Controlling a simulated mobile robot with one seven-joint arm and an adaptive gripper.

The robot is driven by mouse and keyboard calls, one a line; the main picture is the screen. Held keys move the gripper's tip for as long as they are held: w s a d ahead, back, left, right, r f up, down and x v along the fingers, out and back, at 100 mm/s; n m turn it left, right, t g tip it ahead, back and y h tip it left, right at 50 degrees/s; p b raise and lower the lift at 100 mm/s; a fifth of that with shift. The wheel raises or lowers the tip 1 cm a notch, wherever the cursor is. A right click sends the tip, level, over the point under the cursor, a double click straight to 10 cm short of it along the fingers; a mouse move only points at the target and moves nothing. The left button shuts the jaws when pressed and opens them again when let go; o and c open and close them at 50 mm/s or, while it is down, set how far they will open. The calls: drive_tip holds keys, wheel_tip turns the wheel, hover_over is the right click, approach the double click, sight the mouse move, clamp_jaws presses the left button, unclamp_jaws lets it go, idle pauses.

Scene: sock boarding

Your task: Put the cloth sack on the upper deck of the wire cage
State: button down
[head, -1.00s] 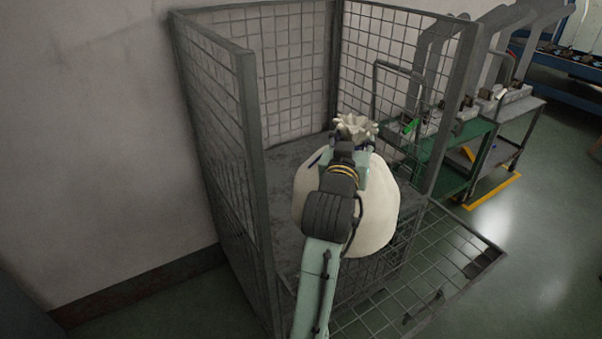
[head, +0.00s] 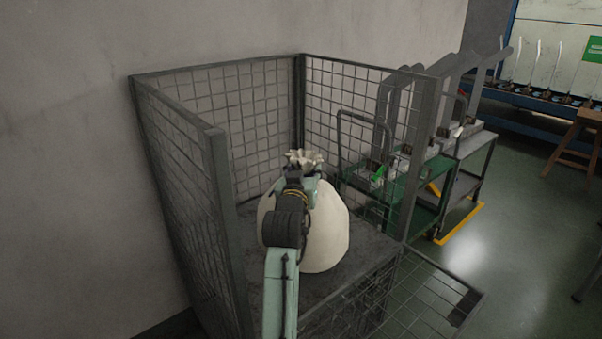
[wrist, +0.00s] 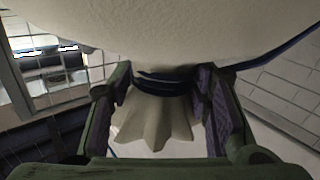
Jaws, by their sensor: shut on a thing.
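The cloth sack (head: 325,232) is cream, round and full, with a gathered, frilled neck. In the wrist view its body (wrist: 190,28) fills the top and its frill (wrist: 152,122) hangs between the fingers. My gripper (wrist: 168,95) is shut on the neck, at a dark tie. In the head view my gripper (head: 300,180) is at the top of the sack, partly hidden by my wrist. The sack is over the grey upper deck (head: 365,262) of the wire cage (head: 217,180), inside the mesh sides. I cannot tell whether its base touches the deck.
The cage's front is open, with a mesh flap (head: 425,295) folded down at the front right. Mesh walls stand left, behind and right. A green trolley (head: 415,208) with grey upright forms stands beyond the right side. A wooden stool (head: 578,140) is at far right.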

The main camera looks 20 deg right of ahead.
drive_tip(key=w, duration=0.4)
drive_tip(key=shift+w+d+f+p, duration=0.1)
drive_tip(key=shift+d+p, duration=0.25)
drive_tip(key=shift+f+p, duration=0.5)
drive_tip(key=shift+f, duration=1.25)
drive_tip(key=c, duration=0.8)
unclamp_jaws()
drive_tip(key=shift+f, duration=0.1)
drive_tip(key=shift+c, duration=0.2)
drive_tip(key=b+v, duration=0.2)
drive_tip(key=v, duration=1)
drive_tip(key=shift+b, duration=0.35)
